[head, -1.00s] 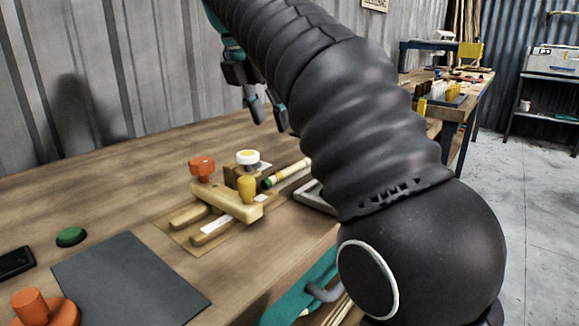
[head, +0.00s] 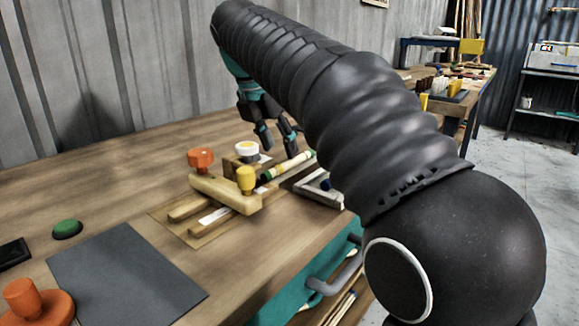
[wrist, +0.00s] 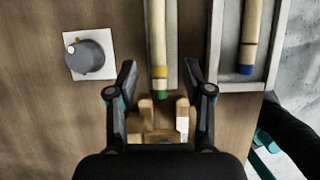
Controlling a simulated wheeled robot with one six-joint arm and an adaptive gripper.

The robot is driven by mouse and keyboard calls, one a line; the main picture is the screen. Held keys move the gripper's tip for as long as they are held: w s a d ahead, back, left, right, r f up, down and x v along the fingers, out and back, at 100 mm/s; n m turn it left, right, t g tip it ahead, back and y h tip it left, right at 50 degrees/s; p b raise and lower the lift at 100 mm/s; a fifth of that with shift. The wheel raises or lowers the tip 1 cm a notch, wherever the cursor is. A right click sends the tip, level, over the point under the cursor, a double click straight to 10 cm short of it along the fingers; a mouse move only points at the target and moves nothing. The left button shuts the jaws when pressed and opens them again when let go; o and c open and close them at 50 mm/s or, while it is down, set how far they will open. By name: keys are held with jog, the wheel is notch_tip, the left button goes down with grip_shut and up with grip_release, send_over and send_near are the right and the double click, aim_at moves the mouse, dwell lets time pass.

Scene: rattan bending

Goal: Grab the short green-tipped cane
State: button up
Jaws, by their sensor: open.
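The green-tipped cane (wrist: 157,40) is pale with a yellow band, its green end (wrist: 160,94) pointing at the wooden jig in the wrist view. Its far end runs out of that view. In the head view the cane (head: 298,161) lies on the bench just behind the jig. My gripper (wrist: 160,68) is open, one finger on each side of the cane in the wrist view, with nothing held. In the head view my gripper (head: 278,143) hangs above the bench close to the cane; I cannot tell the exact height.
A wooden jig (head: 215,190) with orange and yellow knobs stands by the cane. A grey tray (wrist: 225,50) holds a blue-tipped cane (wrist: 250,35) to the right. A dark mat (head: 125,280) and a green button (head: 67,229) lie at left.

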aim_at(286, 162)
jog(key=b+x, duration=0.1)
jog(key=x, duration=0.3)
jog(key=shift+w+d+f, duration=0.1)
jog(key=shift+w+f, duration=0.15)
jog(key=shift+w, duration=0.05)
grip_shut()
jog(key=shift+r, duration=0.1)
